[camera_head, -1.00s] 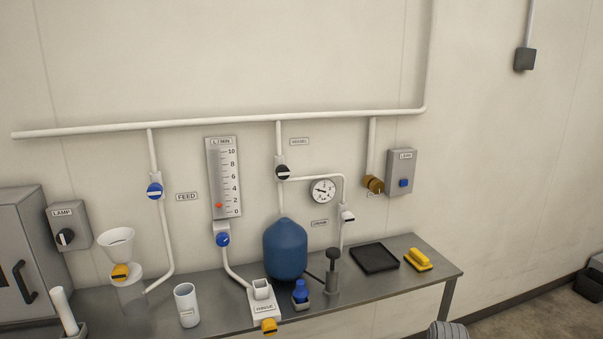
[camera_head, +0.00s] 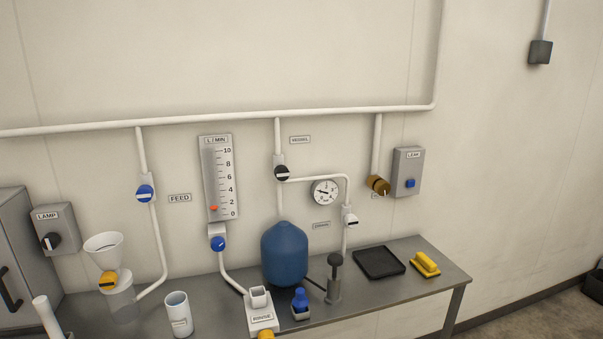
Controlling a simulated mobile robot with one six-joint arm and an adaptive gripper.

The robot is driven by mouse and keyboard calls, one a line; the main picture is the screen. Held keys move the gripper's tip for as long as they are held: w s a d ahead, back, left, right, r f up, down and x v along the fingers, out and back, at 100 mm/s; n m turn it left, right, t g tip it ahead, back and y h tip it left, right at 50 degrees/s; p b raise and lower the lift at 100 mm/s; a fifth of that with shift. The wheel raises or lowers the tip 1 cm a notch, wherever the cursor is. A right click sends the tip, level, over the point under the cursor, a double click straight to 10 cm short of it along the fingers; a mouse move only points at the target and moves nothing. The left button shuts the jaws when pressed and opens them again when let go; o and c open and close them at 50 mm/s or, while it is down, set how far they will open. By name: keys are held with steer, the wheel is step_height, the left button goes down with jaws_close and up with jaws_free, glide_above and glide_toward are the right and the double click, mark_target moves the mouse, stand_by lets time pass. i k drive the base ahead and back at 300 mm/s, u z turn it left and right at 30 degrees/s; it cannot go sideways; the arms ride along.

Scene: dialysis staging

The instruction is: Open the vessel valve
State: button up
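The vessel valve (camera_head: 281,173) is a black round knob with a white bar across it, on the vertical white pipe above the blue tank. A small label that appears to read VESSEL (camera_head: 300,140) is on the wall at its upper right. The blue vessel (camera_head: 285,253) stands on the bench below, joined to this pipe. The white bar on the knob lies roughly across the pipe, slightly tilted. My gripper is not in this view.
A metal bench (camera_head: 400,290) runs along the wall. The feed valve (camera_head: 145,193), flow meter (camera_head: 218,178), pressure gauge (camera_head: 325,192), drain valve (camera_head: 351,220) and brass fitting (camera_head: 378,185) are around. A hand pump (camera_head: 334,275), black tray (camera_head: 379,262) and yellow brush (camera_head: 425,264) are on the bench.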

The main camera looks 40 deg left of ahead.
mark_target(281, 172)
steer(key=z, duration=0.3)
steer(key=k, duration=1.15)
steer(key=u, duration=1.5)
steer(key=i, duration=0.5)
steer(key=u, duration=0.05)
